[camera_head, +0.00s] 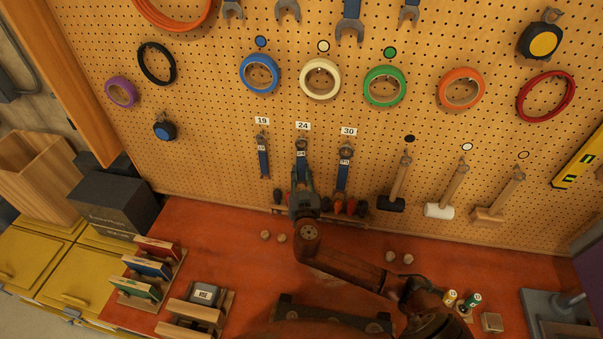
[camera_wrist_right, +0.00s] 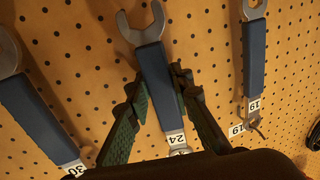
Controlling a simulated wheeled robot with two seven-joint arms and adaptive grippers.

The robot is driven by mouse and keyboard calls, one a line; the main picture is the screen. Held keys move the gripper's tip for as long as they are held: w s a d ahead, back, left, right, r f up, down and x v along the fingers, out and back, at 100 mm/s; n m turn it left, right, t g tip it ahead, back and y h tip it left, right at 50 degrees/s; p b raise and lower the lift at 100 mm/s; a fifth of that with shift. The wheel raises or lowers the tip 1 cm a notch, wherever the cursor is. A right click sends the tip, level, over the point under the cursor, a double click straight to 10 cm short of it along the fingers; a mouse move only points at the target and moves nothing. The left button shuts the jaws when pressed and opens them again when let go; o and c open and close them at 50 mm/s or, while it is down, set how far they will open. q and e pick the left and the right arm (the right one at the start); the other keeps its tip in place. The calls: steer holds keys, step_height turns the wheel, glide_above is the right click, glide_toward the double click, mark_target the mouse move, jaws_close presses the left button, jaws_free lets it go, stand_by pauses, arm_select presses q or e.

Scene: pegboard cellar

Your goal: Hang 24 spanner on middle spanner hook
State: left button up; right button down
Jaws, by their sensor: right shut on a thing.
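The 24 spanner (camera_head: 302,158) has a blue handle and hangs upright against the pegboard, its upper end just below the 24 label (camera_head: 303,126). My right gripper (camera_head: 303,183) is shut on its handle from below. In the right wrist view, the 24 spanner (camera_wrist_right: 156,80) lies between the green-padded fingers of the right gripper (camera_wrist_right: 160,92), with its open jaw beyond the fingertips. The middle hook is hidden, so I cannot tell whether the ring end is on it. My left gripper is not in view.
The 19 spanner (camera_head: 263,160) hangs close on the left and the 30 spanner (camera_head: 345,165) close on the right. A low rack of red-and-dark tools (camera_head: 350,208) is below. Hammers (camera_head: 398,185) hang further right. The red bench (camera_head: 220,235) has free room left of my arm.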

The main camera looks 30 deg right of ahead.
steer(key=c, duration=1.6)
jaws_free()
steer(key=v, duration=1.2)
